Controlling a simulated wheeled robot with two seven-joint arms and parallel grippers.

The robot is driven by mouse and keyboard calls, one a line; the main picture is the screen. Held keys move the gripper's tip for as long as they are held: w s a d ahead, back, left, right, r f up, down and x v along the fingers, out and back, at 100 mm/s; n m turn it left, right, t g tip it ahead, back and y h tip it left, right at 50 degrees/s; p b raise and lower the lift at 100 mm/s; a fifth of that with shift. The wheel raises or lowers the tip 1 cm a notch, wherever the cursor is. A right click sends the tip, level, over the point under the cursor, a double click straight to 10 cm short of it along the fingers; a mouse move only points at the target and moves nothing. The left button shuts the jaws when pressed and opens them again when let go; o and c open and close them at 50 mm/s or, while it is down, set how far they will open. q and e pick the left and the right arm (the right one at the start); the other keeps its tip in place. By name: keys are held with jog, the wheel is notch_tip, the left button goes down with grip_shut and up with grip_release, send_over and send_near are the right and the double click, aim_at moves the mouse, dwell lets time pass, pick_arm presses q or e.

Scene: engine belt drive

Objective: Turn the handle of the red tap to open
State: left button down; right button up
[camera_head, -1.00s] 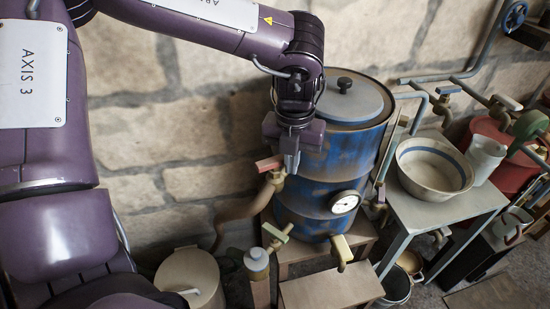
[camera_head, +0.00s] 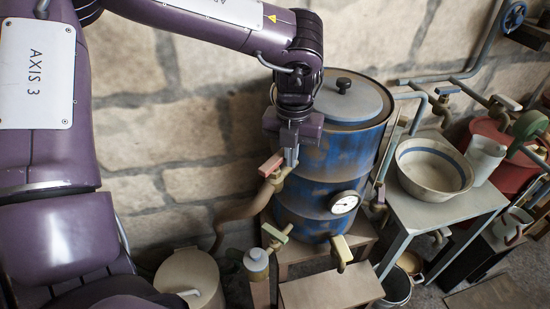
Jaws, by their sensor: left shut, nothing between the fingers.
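The tap with the red handle (camera_head: 270,165) sits at the left side of the blue barrel (camera_head: 318,178), at the end of a brown curved pipe (camera_head: 240,209). The handle points to the left and slightly down from the tap body (camera_head: 278,177). My left gripper (camera_head: 290,163) points down directly beside the handle's right end. Its fingers are shut and appear to touch or nearly touch the handle; I cannot tell which. My right gripper does not show.
A tap with a pale green handle (camera_head: 276,233) and a white-capped bottle (camera_head: 257,262) stand below. A grey table (camera_head: 412,218) with a bowl (camera_head: 434,169) is at the right. A stone wall (camera_head: 150,180) is behind. A lidded pot (camera_head: 190,277) stands at lower left.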

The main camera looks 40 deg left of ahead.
pick_arm(q)
jog(key=shift+w, duration=0.2)
notch_tip(320, 180, up, 7)
jog(key=p, duration=0.4)
jog(key=shift+d, duration=0.4)
dwell(0.3)
